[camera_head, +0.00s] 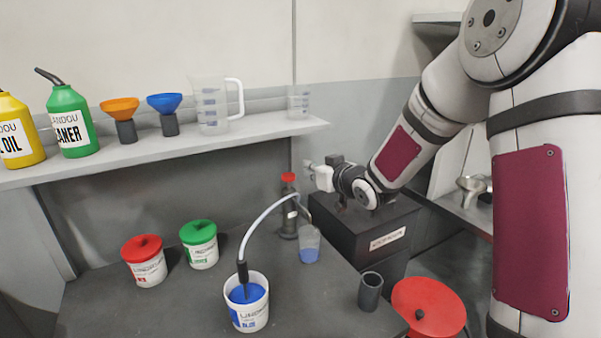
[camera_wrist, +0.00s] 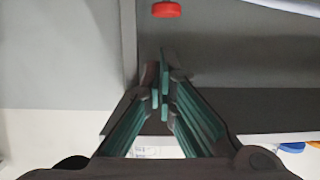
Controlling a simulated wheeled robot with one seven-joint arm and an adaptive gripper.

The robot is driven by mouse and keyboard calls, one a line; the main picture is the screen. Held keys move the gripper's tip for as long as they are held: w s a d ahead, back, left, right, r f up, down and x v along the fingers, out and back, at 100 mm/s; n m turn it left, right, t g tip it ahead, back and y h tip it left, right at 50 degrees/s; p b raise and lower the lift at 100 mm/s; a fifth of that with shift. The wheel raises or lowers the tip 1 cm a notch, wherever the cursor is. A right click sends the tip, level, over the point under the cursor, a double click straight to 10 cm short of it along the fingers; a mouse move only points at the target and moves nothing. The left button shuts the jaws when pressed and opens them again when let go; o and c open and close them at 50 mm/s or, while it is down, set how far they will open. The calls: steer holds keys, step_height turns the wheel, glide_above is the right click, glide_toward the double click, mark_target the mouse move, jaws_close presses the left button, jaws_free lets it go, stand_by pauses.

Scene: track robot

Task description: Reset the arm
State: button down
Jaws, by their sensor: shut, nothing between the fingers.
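My gripper (camera_head: 312,175) is at the end of my arm, in front of the grey wall, level with the space between the shelf and the table. In the wrist view my gripper (camera_wrist: 160,92) has its green-padded fingers together, with nothing between them. A dark bottle with a red cap (camera_head: 289,205) stands on the table below and left of my gripper in the head view. A red cap also shows at the top of the wrist view (camera_wrist: 166,9).
Red-lidded (camera_head: 146,268) and green-lidded (camera_head: 200,250) tubs stand left. A dark cylinder (camera_head: 370,291) stands right. The shelf (camera_head: 270,130) holds a jug (camera_head: 212,108), funnels and bottles.

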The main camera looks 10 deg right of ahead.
steer(key=s+d+r+m+g+h, duration=0.1)
steer(key=s+r+g+h, duration=0.15)
steer(key=s, duration=0.55)
steer(key=s+d+r+m+g+h, duration=0.1)
steer(key=s+r+g+h, duration=0.2)
steer(key=s, duration=0.6)
steer(key=s+a+g, duration=0.1)
steer(key=s+g, duration=0.1)
steer(key=s, duration=1.1)
steer(key=s+a+m+g+y, duration=0.1)
steer(key=s+a+g, duration=0.1)
steer(key=s, duration=1.1)
steer(key=shift+a+f, duration=0.25)
steer(key=shift+y, duration=0.25)
